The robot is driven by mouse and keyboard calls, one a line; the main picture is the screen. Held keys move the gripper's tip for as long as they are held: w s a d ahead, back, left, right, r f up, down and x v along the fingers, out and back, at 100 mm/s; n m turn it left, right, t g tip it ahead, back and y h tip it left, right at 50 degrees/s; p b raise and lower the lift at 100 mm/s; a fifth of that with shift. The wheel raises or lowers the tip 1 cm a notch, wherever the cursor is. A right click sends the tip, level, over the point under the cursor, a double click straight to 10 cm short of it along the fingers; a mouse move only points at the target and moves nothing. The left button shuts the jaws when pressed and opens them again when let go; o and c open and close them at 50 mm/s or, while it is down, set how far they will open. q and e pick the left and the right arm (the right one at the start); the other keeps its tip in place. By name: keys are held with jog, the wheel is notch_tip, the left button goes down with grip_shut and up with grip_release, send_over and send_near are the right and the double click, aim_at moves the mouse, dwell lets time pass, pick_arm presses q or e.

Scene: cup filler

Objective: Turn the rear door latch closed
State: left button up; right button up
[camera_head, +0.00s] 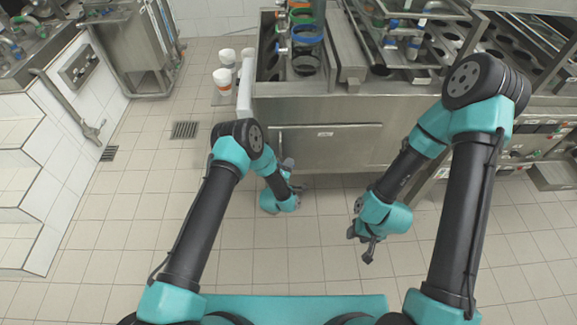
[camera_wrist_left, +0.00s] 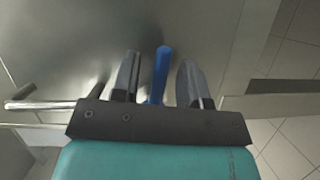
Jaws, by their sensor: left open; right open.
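In the left wrist view a blue lever (camera_wrist_left: 160,75), which looks like the latch, stands upright in front of a grey metal panel (camera_wrist_left: 90,50). My left gripper (camera_wrist_left: 157,80) is open, with one finger on each side of the lever. In the head view my left gripper (camera_head: 289,166) is low in front of the metal cabinet door (camera_head: 340,148); the lever is not visible there. My right gripper (camera_head: 366,250) is open and empty over the tiled floor, apart from the cabinet.
A metal bar handle (camera_wrist_left: 50,104) sticks out left of my left gripper in the wrist view. The steel counter (camera_head: 385,100) stands above the door, with white cups (camera_head: 223,78) at its left. Tiled floor (camera_head: 130,210) is clear at the left.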

pick_arm(q)
jog(key=shift+w, duration=0.25)
grip_shut()
dwell(0.4)
